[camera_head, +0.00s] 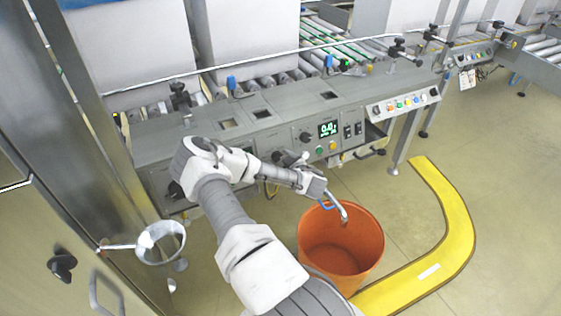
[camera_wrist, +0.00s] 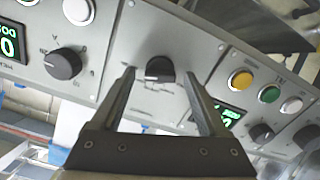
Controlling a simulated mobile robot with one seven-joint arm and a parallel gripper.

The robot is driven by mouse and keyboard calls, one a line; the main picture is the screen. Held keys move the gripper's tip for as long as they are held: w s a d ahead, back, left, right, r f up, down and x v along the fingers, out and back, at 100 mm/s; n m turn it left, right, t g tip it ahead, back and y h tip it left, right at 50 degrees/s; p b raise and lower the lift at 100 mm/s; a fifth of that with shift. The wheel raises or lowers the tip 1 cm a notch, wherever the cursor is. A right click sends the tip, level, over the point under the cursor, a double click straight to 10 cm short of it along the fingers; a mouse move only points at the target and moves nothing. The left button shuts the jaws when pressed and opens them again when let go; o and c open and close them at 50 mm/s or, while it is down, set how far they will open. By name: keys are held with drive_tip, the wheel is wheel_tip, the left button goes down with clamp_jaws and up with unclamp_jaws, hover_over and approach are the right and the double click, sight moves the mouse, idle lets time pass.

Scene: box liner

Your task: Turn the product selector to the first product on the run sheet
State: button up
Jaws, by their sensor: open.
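My gripper (camera_wrist: 158,74) is open in the wrist view, its two fingers pointing at the grey control panel. A black rotary knob (camera_wrist: 159,67) with a light pointer line sits between the fingertips, with a gap on both sides. Its scale markings are too small to read. A second black knob (camera_wrist: 63,63) with marks around it is to the left; I cannot tell by label which is the product selector. In the head view my arm reaches towards the panel front, which carries a black knob (camera_head: 305,137). No readable run sheet is in view.
A green-digit display (camera_head: 328,129) and coloured buttons are beside the knob in the head view. An orange bin (camera_head: 341,245) stands on the floor below the panel, near a yellow curved floor strip (camera_head: 445,205). A metal funnel (camera_head: 160,242) is at the left.

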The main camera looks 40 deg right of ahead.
clamp_jaws()
idle(0.4)
drive_tip(key=shift+r+p, duration=0.15)
drive_tip(key=shift+p, duration=0.35)
drive_tip(key=shift+n+p, duration=0.55)
drive_tip(key=shift+n, duration=1.05)
drive_tip(key=shift+f+n, duration=0.2)
drive_tip(key=shift+n, duration=1.6)
drive_tip(key=shift+h, duration=0.3)
